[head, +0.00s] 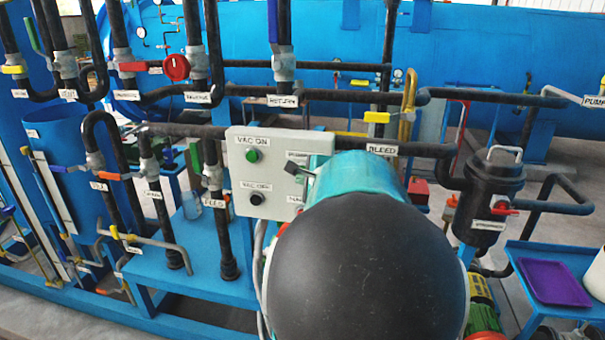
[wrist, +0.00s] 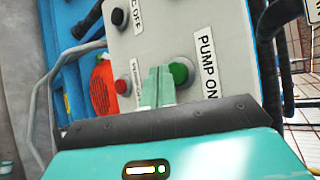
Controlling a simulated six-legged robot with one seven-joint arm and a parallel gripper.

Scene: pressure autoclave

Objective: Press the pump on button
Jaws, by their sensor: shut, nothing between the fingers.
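The pump on button is a green round button (wrist: 180,72) on the grey control box, beside the "PUMP ON" label (wrist: 207,66) in the wrist view. My gripper (wrist: 158,86) has its pale green fingers shut together and empty. The fingertips appear just left of the green button and overlap its left edge in the picture; I cannot tell whether they touch it. In the head view the control box (head: 240,185) shows its left part, but my arm hides the pump on button and most of my gripper.
A red button (wrist: 122,87) sits left of my fingers on the same panel. In the head view, the box also bears a green "VAC ON" button (head: 254,155) and a black button (head: 256,198). Dark pipes and a black canister (head: 488,195) stand around it.

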